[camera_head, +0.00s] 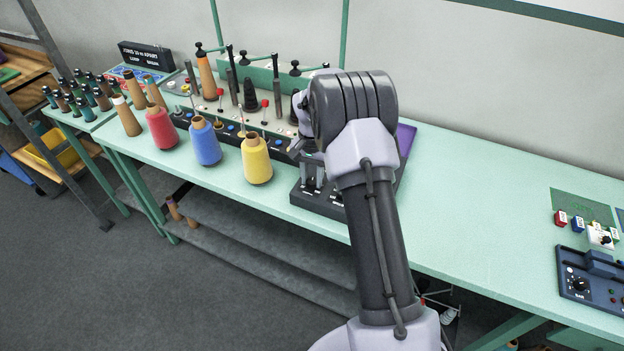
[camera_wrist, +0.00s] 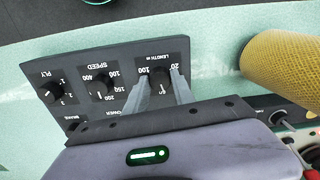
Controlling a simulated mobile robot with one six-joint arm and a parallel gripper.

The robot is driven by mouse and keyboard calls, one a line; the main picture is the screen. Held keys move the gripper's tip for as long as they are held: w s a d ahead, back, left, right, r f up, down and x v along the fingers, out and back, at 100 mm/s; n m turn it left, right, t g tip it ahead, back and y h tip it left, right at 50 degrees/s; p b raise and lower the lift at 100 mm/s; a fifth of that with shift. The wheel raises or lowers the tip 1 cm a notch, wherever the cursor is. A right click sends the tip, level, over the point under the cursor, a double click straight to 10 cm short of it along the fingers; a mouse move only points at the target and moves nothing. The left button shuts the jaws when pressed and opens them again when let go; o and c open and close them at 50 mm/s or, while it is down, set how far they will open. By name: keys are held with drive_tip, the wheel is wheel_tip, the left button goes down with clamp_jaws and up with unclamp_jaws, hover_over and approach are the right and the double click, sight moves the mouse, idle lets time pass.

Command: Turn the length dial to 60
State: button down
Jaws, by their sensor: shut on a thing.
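The length dial (camera_wrist: 160,81) is a small black knob on the dark control panel (camera_wrist: 128,55), under the white word LENGTH. My gripper (camera_wrist: 161,88) is shut on it, with one grey finger on each side. Numbers including 100 and 20 show around it, but the fingers cover part of the scale and I cannot read its setting. In the head view the dark panel base (camera_head: 318,203) stands at the table's front edge, and my arm hides the dial.
The speed dial (camera_wrist: 102,87) and ply dial (camera_wrist: 54,92) sit beside the length dial on the same panel. A yellow yarn cone (camera_head: 256,162) stands close to the panel, with blue (camera_head: 205,143) and red (camera_head: 162,130) cones beyond.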

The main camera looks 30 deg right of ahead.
sight(312, 181)
drive_tip(key=shift+m, duration=1.2)
drive_tip(key=shift+r, duration=0.1)
drive_tip(key=c, duration=1.1)
unclamp_jaws()
drive_tip(key=shift+o, duration=0.2)
wheel_tip(312, 181, up, 17)
drive_tip(key=p, duration=0.4)
drive_tip(key=shift+r, duration=0.15)
